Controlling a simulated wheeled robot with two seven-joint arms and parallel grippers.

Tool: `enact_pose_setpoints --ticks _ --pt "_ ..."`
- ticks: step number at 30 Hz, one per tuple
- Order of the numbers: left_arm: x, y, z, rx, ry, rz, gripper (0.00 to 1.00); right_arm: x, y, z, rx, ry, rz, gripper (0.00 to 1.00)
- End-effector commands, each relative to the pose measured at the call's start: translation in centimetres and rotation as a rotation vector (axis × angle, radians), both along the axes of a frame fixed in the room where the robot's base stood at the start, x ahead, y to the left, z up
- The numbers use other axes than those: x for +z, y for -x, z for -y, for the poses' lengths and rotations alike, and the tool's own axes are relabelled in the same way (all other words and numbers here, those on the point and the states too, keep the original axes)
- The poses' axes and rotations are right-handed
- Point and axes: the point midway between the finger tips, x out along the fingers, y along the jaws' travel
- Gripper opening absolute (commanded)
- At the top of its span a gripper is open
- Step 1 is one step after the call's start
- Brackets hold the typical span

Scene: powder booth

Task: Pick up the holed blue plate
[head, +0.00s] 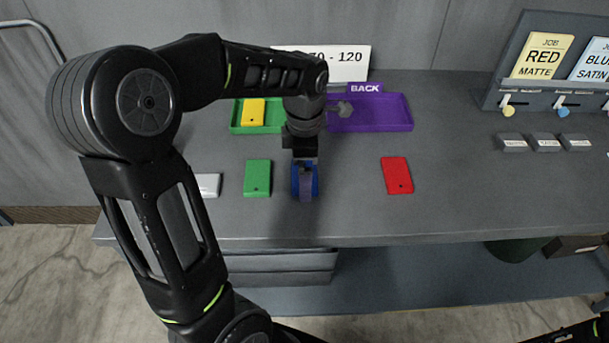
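The blue plate (315,181) lies on the grey table, between a green plate and a red plate. My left gripper (305,192) points down over it and covers most of it, so only its blue edges show. Its hole is hidden. I cannot tell whether the fingers touch the plate or how wide they are apart. My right gripper is not in view; only a dark piece of my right arm shows at the lower right corner.
A green plate (257,178), a white plate (209,185) and a red plate (397,175) lie nearby. Behind stand a green tray (237,128) holding a yellow plate (255,112), and a purple tray (372,114) marked BACK. Job cards (543,56) stand at the right.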

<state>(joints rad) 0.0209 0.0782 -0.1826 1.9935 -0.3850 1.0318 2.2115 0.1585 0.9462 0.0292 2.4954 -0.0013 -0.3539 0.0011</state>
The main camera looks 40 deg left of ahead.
Motion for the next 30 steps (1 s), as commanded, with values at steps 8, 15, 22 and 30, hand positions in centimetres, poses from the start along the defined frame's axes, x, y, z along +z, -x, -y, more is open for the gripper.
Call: enact_pose_setpoints --ticks 8,15,22,30 --pt "0.02 0.00 0.00 0.000 0.000 0.000 0.83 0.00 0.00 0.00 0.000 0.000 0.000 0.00" --pt "0.02 0.00 0.00 0.000 0.000 0.000 0.63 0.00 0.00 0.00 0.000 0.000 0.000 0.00" --pt "0.01 0.01 0.01 0.000 0.000 0.000 0.44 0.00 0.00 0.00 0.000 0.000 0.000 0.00" --pt "0.09 -0.01 0.00 0.000 -0.001 0.001 0.41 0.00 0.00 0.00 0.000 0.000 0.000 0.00"
